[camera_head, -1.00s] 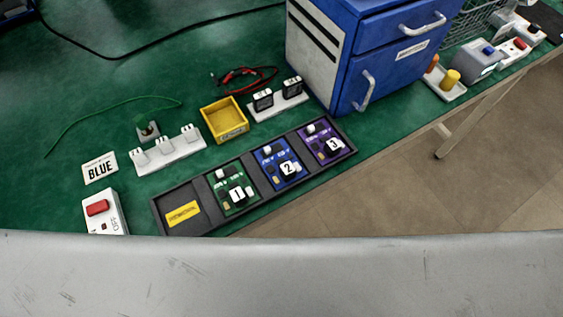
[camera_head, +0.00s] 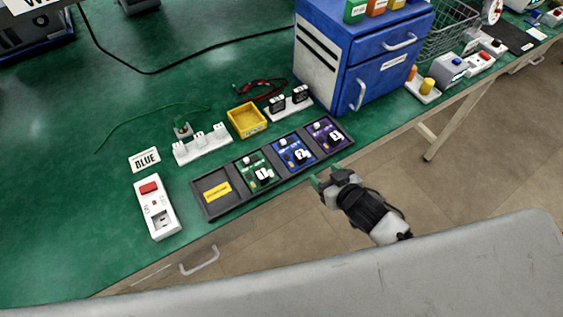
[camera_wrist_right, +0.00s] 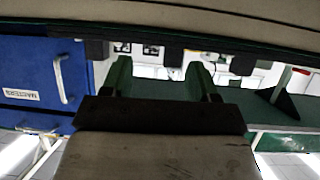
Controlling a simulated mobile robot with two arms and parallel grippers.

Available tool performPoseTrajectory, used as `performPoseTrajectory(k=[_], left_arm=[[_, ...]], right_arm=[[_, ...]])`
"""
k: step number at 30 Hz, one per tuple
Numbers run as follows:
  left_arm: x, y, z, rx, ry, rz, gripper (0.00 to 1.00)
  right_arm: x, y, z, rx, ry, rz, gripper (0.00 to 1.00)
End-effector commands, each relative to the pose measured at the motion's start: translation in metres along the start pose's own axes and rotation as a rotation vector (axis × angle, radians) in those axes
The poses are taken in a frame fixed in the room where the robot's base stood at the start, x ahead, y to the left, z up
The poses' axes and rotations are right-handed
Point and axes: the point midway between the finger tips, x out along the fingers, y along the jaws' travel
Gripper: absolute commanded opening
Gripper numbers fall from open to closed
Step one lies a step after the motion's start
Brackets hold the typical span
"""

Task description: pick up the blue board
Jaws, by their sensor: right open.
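The blue board (camera_head: 295,155), marked 2, lies in a dark tray (camera_head: 215,207) at the table's front edge, between a green board (camera_head: 256,171) and a purple board (camera_head: 328,134). My right gripper (camera_head: 322,182) is in front of the table edge, just right of and nearer than the blue board, apart from it. In the right wrist view its two green fingers (camera_wrist_right: 160,78) stand apart with nothing between them. The blue board cannot be made out in that view. My left gripper is not in view.
A blue drawer cabinet (camera_head: 325,60) stands behind the tray's right end. The green table (camera_head: 70,210) is clear farther left.

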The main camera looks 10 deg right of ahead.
Motion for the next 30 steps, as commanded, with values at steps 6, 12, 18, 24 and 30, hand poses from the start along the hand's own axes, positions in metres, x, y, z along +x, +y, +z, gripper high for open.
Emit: performPoseTrajectory(k=[6,12,18,24,30], left_arm=[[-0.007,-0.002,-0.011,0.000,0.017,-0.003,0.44],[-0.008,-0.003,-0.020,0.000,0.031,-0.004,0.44],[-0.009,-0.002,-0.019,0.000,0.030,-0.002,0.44],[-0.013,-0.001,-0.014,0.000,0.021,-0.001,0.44],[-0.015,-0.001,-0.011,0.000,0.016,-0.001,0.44]], right_arm=[[-0.008,-0.011,-0.041,0.003,0.066,-0.033,0.60],[0.023,-0.011,-0.043,0.003,0.067,-0.032,0.60],[0.042,-0.013,-0.043,0.003,0.066,-0.034,0.60],[0.059,-0.013,-0.045,0.002,0.065,-0.032,0.60],[0.085,-0.013,-0.046,0.003,0.066,-0.033,0.60]])
